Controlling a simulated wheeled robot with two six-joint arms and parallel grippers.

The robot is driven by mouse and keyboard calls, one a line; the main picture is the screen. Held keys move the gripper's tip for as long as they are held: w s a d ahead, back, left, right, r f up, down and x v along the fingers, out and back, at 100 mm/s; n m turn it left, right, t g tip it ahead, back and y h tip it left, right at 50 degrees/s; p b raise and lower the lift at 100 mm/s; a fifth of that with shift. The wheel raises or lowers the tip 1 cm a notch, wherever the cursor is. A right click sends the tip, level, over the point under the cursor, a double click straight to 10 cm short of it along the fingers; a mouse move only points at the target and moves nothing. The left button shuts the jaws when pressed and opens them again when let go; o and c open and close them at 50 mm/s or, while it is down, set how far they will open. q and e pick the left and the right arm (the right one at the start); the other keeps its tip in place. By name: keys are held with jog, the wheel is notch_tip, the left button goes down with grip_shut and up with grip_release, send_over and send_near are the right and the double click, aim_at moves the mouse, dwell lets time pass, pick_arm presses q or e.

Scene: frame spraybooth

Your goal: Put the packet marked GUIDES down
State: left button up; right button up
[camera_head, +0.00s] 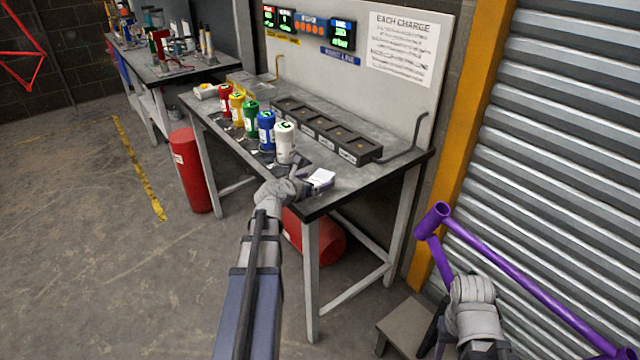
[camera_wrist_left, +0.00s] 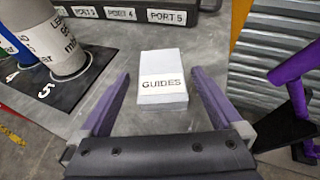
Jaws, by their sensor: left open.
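The white packet marked GUIDES (camera_wrist_left: 162,92) lies flat on the grey bench top, label up. In the head view the packet (camera_head: 321,178) is near the bench's front right corner. My left gripper (camera_wrist_left: 160,76) is open, with one purple finger on each side of the packet and a visible gap to both. In the head view my left gripper (camera_head: 302,183) is low at the bench edge, just left of the packet. My right gripper (camera_head: 470,290) is at the lower right beside a purple frame (camera_head: 520,280); its fingers are not clear.
A white canister (camera_head: 285,142) stands close to the packet, at the end of a row of coloured canisters. A black port rack (camera_head: 325,130) lies behind them. Red cylinders (camera_head: 190,170) are on the floor. Open floor lies to the left.

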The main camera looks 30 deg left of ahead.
aim_at(321, 177)
pick_arm(q)
jog(key=b+x, duration=0.1)
jog(key=x, duration=0.2)
jog(key=shift+w+f, duration=0.1)
jog(key=shift+w, duration=0.1)
jog(key=shift+c, duration=0.6)
jog(key=c, duration=1.3)
jog(key=shift+c, duration=0.2)
jog(key=shift+r, duration=0.2)
notch_tip(321, 177, up, 10)
jog(key=p, duration=1)
jog(key=shift+f, duration=0.1)
